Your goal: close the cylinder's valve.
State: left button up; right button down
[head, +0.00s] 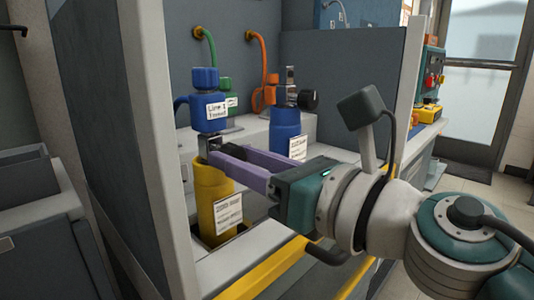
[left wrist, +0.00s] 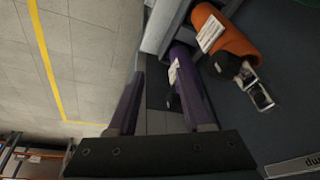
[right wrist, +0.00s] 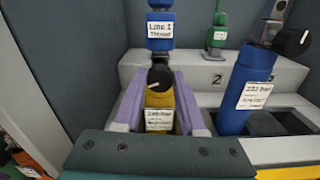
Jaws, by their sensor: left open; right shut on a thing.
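A yellow cylinder (head: 213,185) with a paper tag stands in the bench bay. A blue regulator (head: 207,85) labelled "Line 1" sits above its metal valve block. The cylinder's black valve knob (right wrist: 160,76), with a white mark, shows in the right wrist view. My right gripper (head: 222,148) reaches in from the right, its purple fingers on either side of the knob and shut on it. My left gripper (left wrist: 163,88) is open, away from the yellow cylinder, and out of the head view.
A blue cylinder (head: 285,130) with a black knob (head: 310,99) stands right of the yellow one. A bench post (head: 160,140) rises at left. In the left wrist view, orange (left wrist: 228,40) and purple (left wrist: 193,85) cylinders lie ahead; tiled floor (left wrist: 85,60) is clear.

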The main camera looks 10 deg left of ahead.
jog(key=m+p, duration=0.2)
jog(key=m, duration=0.3)
jog(key=shift+r, duration=0.1)
jog(key=m+p, duration=0.1)
jog(key=m, duration=0.4)
jog(key=shift+m+p, duration=0.4)
jog(key=m+p, duration=0.2)
jog(key=m, duration=0.4)
jog(key=shift+w, duration=0.1)
jog(key=m+p, duration=0.1)
jog(key=m, duration=0.4)
jog(key=shift+m, duration=0.3)
jog(key=shift+c, duration=2.4)
grip_release()
jog(key=shift+f, duration=0.2)
jog(key=shift+d, duration=0.15)
